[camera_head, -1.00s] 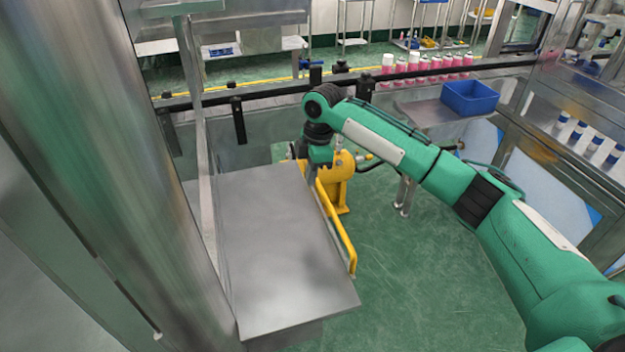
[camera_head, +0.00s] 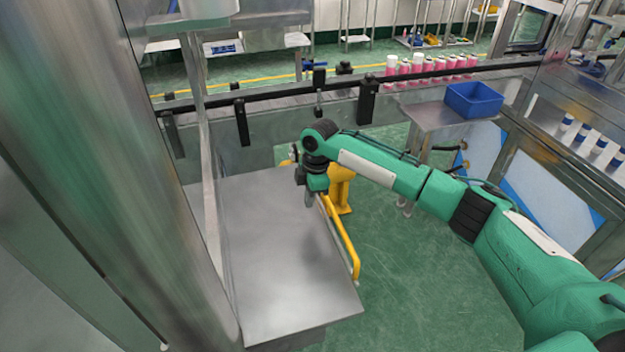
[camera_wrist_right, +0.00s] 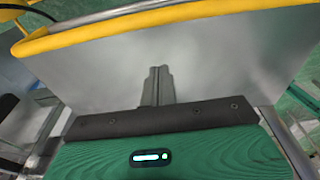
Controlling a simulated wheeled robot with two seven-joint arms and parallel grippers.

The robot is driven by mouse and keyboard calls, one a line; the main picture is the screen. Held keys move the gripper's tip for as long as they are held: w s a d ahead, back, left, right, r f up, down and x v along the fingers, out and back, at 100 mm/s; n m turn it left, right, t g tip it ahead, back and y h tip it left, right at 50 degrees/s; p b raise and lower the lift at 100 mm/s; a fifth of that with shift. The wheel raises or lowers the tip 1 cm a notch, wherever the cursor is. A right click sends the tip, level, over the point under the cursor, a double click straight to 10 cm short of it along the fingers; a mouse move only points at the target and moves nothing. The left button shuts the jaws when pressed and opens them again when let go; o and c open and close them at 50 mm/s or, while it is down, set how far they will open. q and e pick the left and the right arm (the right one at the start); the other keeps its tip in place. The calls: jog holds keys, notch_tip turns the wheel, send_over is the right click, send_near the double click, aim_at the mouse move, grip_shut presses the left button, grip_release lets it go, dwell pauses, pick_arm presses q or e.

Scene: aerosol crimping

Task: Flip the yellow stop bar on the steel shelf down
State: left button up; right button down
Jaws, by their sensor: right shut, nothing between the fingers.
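The steel shelf (camera_head: 275,255) is a flat grey plate in the middle of the head view. The yellow stop bar (camera_head: 345,240) runs along its right edge, and its far part is partly hidden by my right wrist. In the right wrist view the bar (camera_wrist_right: 160,17) crosses the top of the picture, beyond the fingertips, with the grey shelf surface (camera_wrist_right: 220,65) under it. My right gripper (camera_head: 309,197) is over the shelf's far right part, beside the bar. Its fingers (camera_wrist_right: 158,72) are together and empty, apart from the bar in the picture. My left gripper is not in view.
A yellow machine part (camera_head: 341,188) stands behind my right wrist. A dark rail (camera_head: 280,92) crosses behind the shelf. A blue bin (camera_head: 473,98) sits on a side table at right. A steel post (camera_head: 203,150) stands at the shelf's left. Green floor is open right of the shelf.

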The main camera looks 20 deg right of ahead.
aim_at(325, 198)
jog(key=shift+a+f, duration=0.2)
jog(key=shift+f, duration=0.75)
jog(key=d+p, duration=0.2)
jog(key=d, duration=0.1)
jog(key=shift+w, duration=0.1)
jog(key=shift+d, duration=0.5)
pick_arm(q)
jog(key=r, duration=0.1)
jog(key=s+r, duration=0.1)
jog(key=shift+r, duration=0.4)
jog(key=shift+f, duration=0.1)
pick_arm(e)
jog(key=shift+d+y, duration=0.4)
jog(key=shift+y, duration=0.1)
